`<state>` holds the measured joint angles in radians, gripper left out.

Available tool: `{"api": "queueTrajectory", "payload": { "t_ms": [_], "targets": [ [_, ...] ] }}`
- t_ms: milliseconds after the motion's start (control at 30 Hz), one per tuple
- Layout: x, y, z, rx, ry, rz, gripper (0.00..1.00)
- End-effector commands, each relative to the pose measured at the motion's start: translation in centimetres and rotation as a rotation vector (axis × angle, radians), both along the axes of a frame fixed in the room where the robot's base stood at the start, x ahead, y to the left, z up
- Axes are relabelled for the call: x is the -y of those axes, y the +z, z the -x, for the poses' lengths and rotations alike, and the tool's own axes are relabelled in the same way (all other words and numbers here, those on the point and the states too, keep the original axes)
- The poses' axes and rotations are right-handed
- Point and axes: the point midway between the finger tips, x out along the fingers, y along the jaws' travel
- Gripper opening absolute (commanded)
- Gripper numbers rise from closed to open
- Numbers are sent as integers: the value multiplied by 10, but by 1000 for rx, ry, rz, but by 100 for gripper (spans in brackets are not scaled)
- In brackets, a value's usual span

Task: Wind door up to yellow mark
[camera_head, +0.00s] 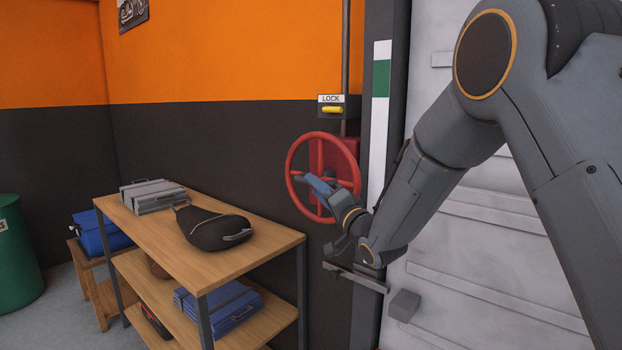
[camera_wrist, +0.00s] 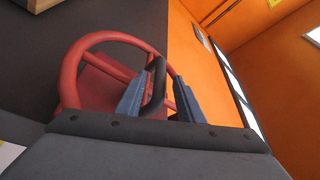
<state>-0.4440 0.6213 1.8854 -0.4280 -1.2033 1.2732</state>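A red hand wheel (camera_head: 296,154) is mounted on a red box on the dark wall; it also shows in the wrist view (camera_wrist: 70,75). My gripper (camera_head: 318,186) is at the wheel's front, in front of its hub. In the wrist view, the blue fingers of my gripper (camera_wrist: 160,98) stand apart on either side of a black handle (camera_wrist: 157,72) at the wheel. A gap shows between the handle and the right finger. The pale ribbed door (camera_head: 470,245) is at right, partly hidden by my arm. A white strip with a green band (camera_head: 381,78) runs beside it. I see no yellow mark on it.
A yellow lever (camera_head: 332,110) sits under a LOCK label above the wheel. A wooden shelf unit (camera_head: 245,262) stands left of the wheel, with a black bag (camera_head: 207,229) and grey case (camera_head: 152,196) on top. A green barrel (camera_head: 15,255) stands far left.

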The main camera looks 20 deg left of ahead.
Motion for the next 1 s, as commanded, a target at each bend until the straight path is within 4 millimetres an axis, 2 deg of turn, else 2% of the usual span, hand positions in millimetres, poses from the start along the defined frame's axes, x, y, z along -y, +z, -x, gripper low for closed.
{"api": "queueTrajectory", "payload": {
  "t_ms": [100, 300, 633, 667, 800, 867, 1000],
  "targets": [
    [-15, 5, -11, 0, 1, 1, 34],
    [-27, 9, -26, 0, -2, 1, 34],
    [-29, 9, -30, 0, -5, 2, 34],
    [-29, 9, -30, 0, -5, 2, 32],
    [-29, 9, -30, 0, -5, 2, 9],
    [-29, 9, -30, 0, -5, 2, 0],
    [-28, 9, -30, 0, -6, 1, 0]
  ]
}}
